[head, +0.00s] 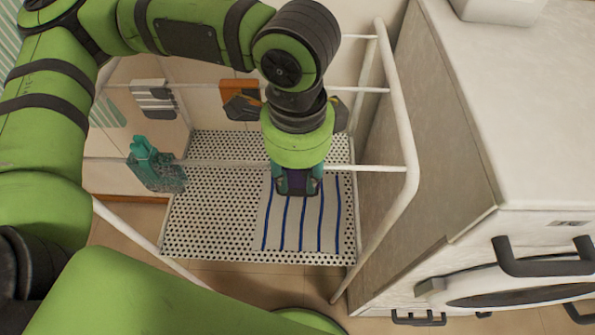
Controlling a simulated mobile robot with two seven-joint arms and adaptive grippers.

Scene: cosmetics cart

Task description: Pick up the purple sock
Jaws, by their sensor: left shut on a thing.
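My left gripper (297,188) points down over the cart's perforated shelf (210,215). It is shut on a small dark purple thing, which I take to be the purple sock (297,182). Only a little of the sock shows between the fingers, and the wrist hides the rest. The gripper is over the far part of a white cloth with blue stripes (294,228). I cannot tell whether the sock touches the cloth. My right gripper is not in view.
White cart rails (403,120) surround the shelf. A teal bottle-like item (150,165) is at the left, an orange item (238,98) and a grey striped item (152,98) at the back. A washing machine (520,275) under a pale counter (500,90) is at right.

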